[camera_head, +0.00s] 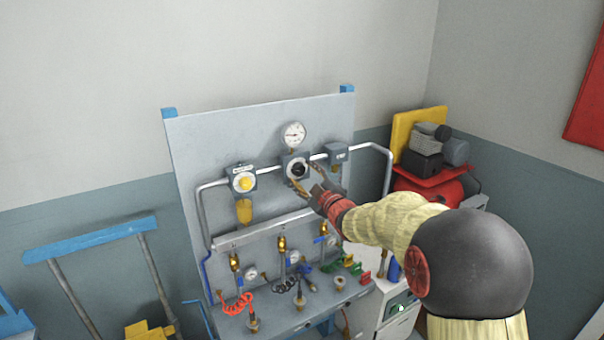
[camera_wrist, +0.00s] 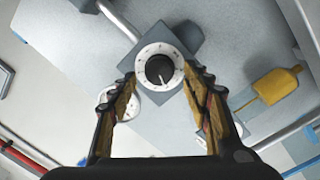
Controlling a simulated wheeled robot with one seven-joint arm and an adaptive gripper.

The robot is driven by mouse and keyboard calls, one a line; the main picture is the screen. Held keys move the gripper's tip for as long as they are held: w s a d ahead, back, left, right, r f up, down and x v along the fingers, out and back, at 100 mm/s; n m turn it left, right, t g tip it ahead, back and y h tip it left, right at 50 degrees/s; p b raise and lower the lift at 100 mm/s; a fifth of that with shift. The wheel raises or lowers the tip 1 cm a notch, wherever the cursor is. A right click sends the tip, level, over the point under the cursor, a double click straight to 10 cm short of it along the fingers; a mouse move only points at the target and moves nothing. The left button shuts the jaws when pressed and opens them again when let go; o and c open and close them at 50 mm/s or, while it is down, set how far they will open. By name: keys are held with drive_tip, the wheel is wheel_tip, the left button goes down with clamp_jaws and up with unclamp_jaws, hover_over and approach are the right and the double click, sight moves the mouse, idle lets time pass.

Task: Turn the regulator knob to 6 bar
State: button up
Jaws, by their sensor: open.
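The regulator knob (camera_wrist: 160,70) is black with a pale pointer line, set in a white dial ring with markings on a grey box. In the wrist view it sits between and a little beyond the tips of my gripper (camera_wrist: 160,88). The fingers are open on either side and appear apart from it. In the head view the regulator knob (camera_head: 299,170) is on the panel below the round gauge (camera_head: 294,135). My gripper (camera_head: 308,187) is just in front of and below it. The dial figures and gauge reading are too small to tell.
Several valves, small gauges and coiled hoses (camera_head: 237,304) lie below. A red compressor (camera_head: 440,188) stands at right.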

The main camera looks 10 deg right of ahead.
drive_tip(key=shift+x, duration=1)
drive_tip(key=shift+c, duration=1.1)
drive_tip(key=c, duration=0.9)
drive_tip(key=shift+c, duration=0.2)
